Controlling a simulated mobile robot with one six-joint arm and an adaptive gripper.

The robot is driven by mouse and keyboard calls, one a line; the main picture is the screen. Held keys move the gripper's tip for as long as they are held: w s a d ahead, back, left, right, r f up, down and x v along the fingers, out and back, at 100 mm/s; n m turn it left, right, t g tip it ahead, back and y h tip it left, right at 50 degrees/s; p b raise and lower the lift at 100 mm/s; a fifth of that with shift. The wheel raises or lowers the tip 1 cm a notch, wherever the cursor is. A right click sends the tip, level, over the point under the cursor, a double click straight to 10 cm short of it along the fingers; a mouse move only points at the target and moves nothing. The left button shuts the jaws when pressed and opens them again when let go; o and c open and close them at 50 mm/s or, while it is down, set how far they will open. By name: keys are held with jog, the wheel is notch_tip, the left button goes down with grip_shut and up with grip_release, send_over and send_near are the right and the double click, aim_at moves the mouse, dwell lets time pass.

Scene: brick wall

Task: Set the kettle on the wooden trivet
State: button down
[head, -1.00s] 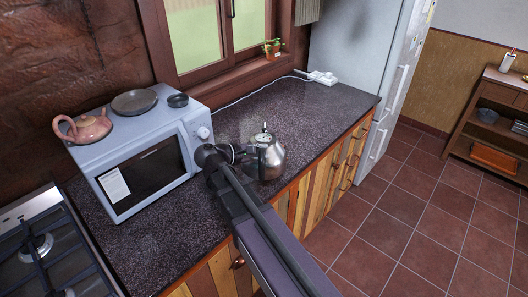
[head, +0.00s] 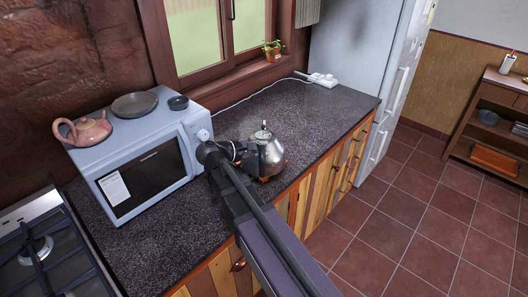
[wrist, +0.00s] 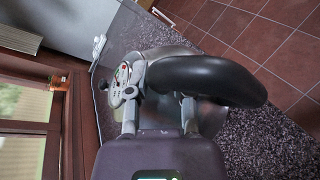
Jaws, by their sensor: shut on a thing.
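The kettle (head: 268,157) is a shiny metal pot with a dark handle, upright at the counter's front edge in the head view. My gripper (head: 236,151) is at its left side, shut on the kettle. In the wrist view the black handle (wrist: 207,78) crosses in front of the fingers, with the metal body partly hidden behind it. Small orange-brown pieces, seemingly the wooden trivet (head: 263,180), show under the kettle's base. Most of it is hidden. I cannot tell whether the kettle touches it or hangs just above.
A microwave (head: 150,172) with a teapot (head: 88,131), a dark plate (head: 134,105) and a small bowl (head: 178,102) stands left. A gas stove (head: 45,255) is at front left. The counter (head: 305,110) behind the kettle is mostly clear, with a white power strip (head: 322,80).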

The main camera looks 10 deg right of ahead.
aim_at(266, 133)
jog(key=shift+n+t, duration=0.4)
jog(key=shift+t, duration=0.1)
jog(key=w, duration=0.2)
jog(key=w+r, duration=0.1)
jog(key=w, duration=0.1)
jog(key=w+d, duration=0.1)
jog(key=w, duration=0.2)
jog(key=shift+r+p, duration=0.15)
jog(key=shift+p, duration=0.25)
jog(key=shift+f+b, duration=3.65)
jog(key=shift+c, duration=2.1)
grip_release()
jog(key=shift+s, duration=0.2)
